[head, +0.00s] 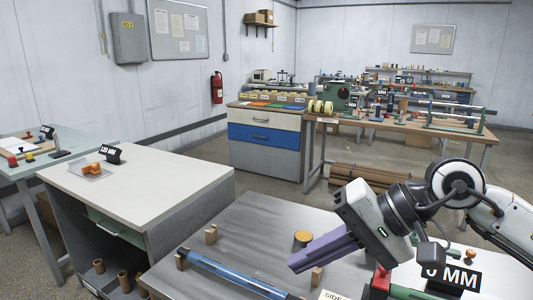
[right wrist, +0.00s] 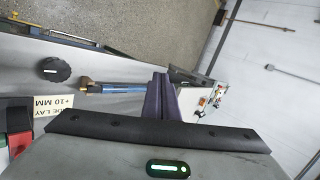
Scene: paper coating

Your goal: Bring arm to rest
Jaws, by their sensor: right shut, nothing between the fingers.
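My right gripper (head: 294,262) reaches in from the right in the head view, above the grey metal table (head: 262,213). Its purple fingers are shut together with nothing between them and point left. In the right wrist view the shut fingers (right wrist: 161,82) stand up in the middle. A blue tube (head: 235,274) lies on small wooden supports on the table, left of and below the gripper in the picture. The tube also shows in the right wrist view (right wrist: 115,88). My left gripper is not in view.
A round wooden-topped piece (head: 303,238) stands just behind my gripper. A black sign reading MM (head: 455,278) and a red and green fixture (head: 380,281) are at the lower right. A white-topped cabinet (head: 150,180) stands left. The table's back left part is clear.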

